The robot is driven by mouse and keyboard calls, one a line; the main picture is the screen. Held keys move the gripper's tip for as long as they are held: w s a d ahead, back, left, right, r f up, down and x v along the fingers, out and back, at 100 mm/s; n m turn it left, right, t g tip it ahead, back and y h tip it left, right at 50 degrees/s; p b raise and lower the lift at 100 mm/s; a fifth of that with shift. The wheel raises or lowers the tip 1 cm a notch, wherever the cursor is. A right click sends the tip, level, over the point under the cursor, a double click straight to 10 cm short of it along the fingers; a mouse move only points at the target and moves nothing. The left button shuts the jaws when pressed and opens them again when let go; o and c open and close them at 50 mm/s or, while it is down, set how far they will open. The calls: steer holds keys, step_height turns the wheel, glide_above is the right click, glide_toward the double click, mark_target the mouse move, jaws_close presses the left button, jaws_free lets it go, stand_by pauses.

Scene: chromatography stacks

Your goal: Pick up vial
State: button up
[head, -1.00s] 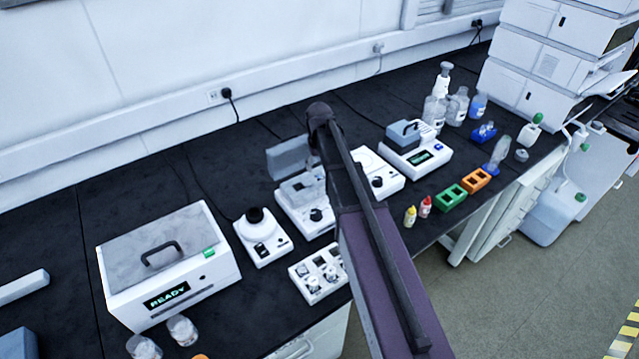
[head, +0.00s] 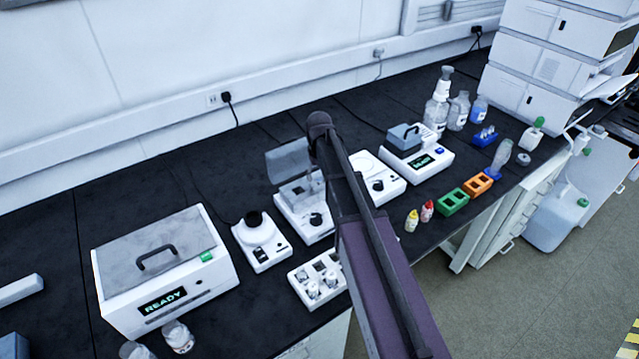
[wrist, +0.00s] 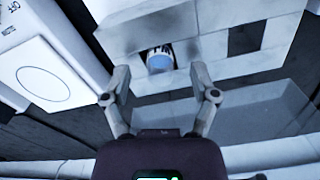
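A small vial (wrist: 160,61) with a pale blue round top sits in a square opening of a white block-shaped rack (wrist: 205,48) in the wrist view. My gripper (wrist: 160,74) is open, with one finger on each side of the vial in the picture. I cannot tell how much height separates the fingertips from it, and nothing shows held. In the head view, a white rack (head: 294,279) holds small clear vials (head: 312,290) in its front row, partly covered by my arm. My gripper is hidden behind the arm there.
White bench instruments (head: 262,250) stand close behind and left of the rack. A large READY box (head: 165,262) is at left. Small yellow and red bottles (head: 412,220) and green and orange racks (head: 454,202) stand right. A white device with a circle (wrist: 45,83) lies left in the wrist view.

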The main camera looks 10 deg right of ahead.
mark_target(319, 176)
jaws_close()
steer(key=shift+r, duration=0.2)
step_height(319, 176, up, 10)
steer(key=p, duration=1)
steer(key=shift+f, duration=0.2)
stand_by(0.9)
